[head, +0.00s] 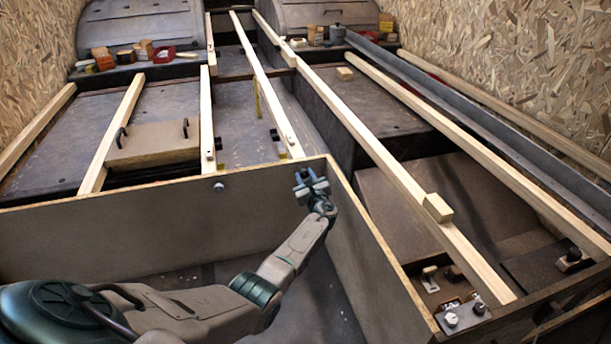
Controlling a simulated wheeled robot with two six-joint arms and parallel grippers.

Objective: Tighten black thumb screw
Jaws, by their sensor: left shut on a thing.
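My left gripper (308,180) is at the upper edge of the grey front panel (120,240), near its right corner. Its jaws are shut on a small dark thing there, which looks like the black thumb screw; the fingers hide most of it. I cannot tell how far in it is turned. A small silver knob (219,186) shows on the same panel, left of the gripper. My right gripper is not in view.
Long wooden battens (390,170) run lengthways over the dark boards. A board with black handles (152,143) lies at the left. Chipboard walls (520,60) close both sides.

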